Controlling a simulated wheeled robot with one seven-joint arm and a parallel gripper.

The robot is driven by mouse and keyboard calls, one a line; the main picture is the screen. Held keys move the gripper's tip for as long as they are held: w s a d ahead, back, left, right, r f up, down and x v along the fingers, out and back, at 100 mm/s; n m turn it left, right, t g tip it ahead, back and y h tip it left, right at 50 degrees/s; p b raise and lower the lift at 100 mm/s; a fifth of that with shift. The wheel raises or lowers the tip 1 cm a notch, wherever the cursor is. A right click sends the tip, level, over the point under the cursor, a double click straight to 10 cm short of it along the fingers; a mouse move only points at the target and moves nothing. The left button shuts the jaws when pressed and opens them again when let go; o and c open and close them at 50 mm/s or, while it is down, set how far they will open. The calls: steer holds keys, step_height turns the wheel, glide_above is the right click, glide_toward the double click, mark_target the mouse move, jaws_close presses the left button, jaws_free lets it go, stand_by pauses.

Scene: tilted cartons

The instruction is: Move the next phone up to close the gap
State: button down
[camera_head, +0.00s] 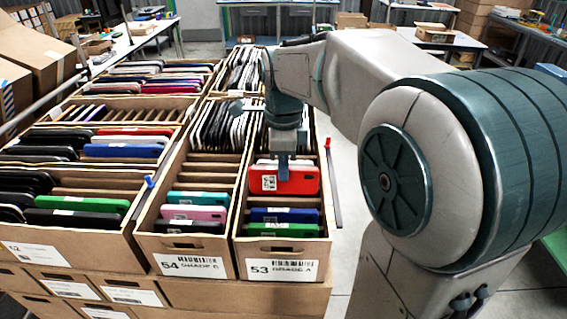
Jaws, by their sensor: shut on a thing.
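A red phone (301,181) with a white label stands raised in carton 53 (281,249), tilted toward the camera. My gripper (283,172) reaches down from above and is shut on the red phone near its top edge. In front of it in the same carton are a blue phone (285,215) and a green phone (282,230), lying tilted in their slots. Slots show between the red and blue phones. More phones stand behind, partly hidden by my arm.
Carton 54 (186,246) stands to the left with teal, pink and black phones in front and a packed row behind. Further cartons (68,232) of phones lie left. A small blue clip (149,181) stands on a rim. Open floor lies right.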

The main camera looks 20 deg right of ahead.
mark_target(284, 192)
steer(key=shift+f+b, duration=2.75)
steer(key=shift+f, duration=1.1)
steer(key=shift+f, duration=0.3)
steer(key=c, duration=1.3)
jaws_free()
steer(key=shift+c, duration=0.2)
step_height(284, 192, up, 14)
steer(key=shift+f, duration=0.1)
